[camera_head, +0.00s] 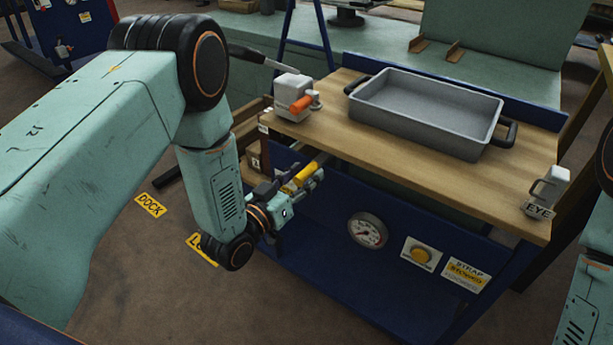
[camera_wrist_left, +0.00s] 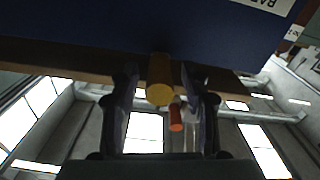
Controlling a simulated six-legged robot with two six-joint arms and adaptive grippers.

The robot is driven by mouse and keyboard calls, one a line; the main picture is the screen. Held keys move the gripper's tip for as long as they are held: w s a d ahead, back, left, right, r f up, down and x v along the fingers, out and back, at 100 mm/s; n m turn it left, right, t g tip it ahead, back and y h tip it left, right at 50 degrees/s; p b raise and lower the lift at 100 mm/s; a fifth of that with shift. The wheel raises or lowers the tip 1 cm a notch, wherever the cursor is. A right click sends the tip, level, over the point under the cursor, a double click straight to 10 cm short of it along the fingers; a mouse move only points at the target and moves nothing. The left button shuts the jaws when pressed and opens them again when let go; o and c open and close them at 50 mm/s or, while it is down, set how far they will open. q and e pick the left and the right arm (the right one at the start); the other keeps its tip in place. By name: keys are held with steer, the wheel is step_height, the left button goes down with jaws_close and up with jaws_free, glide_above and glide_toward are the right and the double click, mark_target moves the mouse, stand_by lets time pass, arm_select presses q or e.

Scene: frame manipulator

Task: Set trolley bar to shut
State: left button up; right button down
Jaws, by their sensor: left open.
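The trolley bar (camera_head: 299,179) has a yellow grip and sticks out from the trolley's front, below the left end of the wooden top. My left gripper (camera_head: 305,184) is at this grip, its fingers open on either side of it. In the left wrist view the yellow grip (camera_wrist_left: 160,80) lies between the two dark fingers (camera_wrist_left: 163,88), with a gap visible on both sides. The bar's inner end is partly hidden under the top. My right gripper is out of view; only part of my right arm shows at the right edge.
Open floor lies at the lower left.

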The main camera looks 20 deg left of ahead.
arm_select(q)
steer(key=shift+w+d, duration=0.25)
steer(key=shift+w, duration=0.35)
jaws_close()
stand_by(0.4)
